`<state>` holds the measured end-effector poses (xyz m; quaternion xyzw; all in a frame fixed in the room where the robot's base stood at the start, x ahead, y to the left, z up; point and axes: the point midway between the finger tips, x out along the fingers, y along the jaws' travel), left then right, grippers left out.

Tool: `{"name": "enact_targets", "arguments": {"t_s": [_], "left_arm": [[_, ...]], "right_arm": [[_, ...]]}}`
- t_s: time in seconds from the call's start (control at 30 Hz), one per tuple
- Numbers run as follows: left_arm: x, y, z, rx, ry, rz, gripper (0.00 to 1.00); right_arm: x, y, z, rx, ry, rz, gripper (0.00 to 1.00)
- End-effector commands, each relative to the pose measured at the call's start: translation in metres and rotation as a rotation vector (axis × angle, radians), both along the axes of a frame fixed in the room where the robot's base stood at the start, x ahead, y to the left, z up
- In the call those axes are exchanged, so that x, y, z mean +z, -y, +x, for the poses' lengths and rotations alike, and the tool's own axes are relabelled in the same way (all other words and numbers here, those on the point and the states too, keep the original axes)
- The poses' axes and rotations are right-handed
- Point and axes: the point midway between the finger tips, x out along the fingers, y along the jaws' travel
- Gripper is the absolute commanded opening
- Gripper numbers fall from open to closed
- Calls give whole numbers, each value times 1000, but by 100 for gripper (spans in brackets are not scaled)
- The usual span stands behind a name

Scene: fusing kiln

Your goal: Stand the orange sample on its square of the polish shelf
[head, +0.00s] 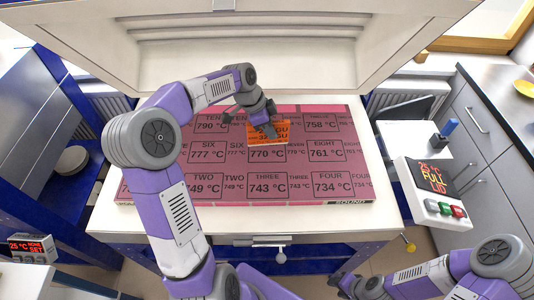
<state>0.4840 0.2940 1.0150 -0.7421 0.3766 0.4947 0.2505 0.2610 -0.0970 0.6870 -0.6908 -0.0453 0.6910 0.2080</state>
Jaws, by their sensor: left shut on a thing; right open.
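The orange sample (282,131) is a small orange plate with dark print and a pale lower edge. My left gripper (266,122) is shut on it, over the upper middle of the pink shelf (225,165). The sample appears just above or at the square reading 770 °C (266,154); I cannot tell whether it touches the shelf. It hides part of the shelf's upper row. The shelf is marked with squares bearing number words and temperatures. My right gripper (340,283) is at the bottom, in front of the kiln, open and away from the sample.
The raised white kiln lid (250,60) stands behind the shelf. A white control box (430,190) with a red display and coloured buttons is at the right. A counter with a yellow dish (525,87) is further right. My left arm covers the shelf's left part.

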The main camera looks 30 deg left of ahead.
Motion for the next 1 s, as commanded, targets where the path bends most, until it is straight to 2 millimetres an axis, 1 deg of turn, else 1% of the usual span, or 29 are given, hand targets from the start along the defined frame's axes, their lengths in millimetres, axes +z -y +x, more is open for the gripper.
{"name": "enact_targets", "arguments": {"t_s": [0.07,0.17,0.27,0.4,0.57,0.63,0.8,0.9,1.0], "left_arm": [[5,-2,2,-49,4,0,0],[3,-3,2,-79,1,1,0],[-10,-3,1,-85,-2,0,0],[-34,-3,1,-85,-2,0,0],[-49,-3,2,-84,1,2,0],[-59,-3,1,-83,-1,2,0],[-87,-3,1,-83,-1,2,0],[-92,-3,2,-84,1,2,0],[-91,-3,2,-83,2,3,0]], "right_arm": [[-2,0,0,0,0,0,43],[-4,0,0,0,0,0,43],[-8,0,0,0,0,0,43],[-15,0,0,0,0,0,43],[-18,0,0,0,0,0,43],[-21,0,0,0,0,0,43],[-29,0,0,0,0,0,43],[-29,0,0,0,0,0,43],[-29,0,0,0,0,0,43]]}}
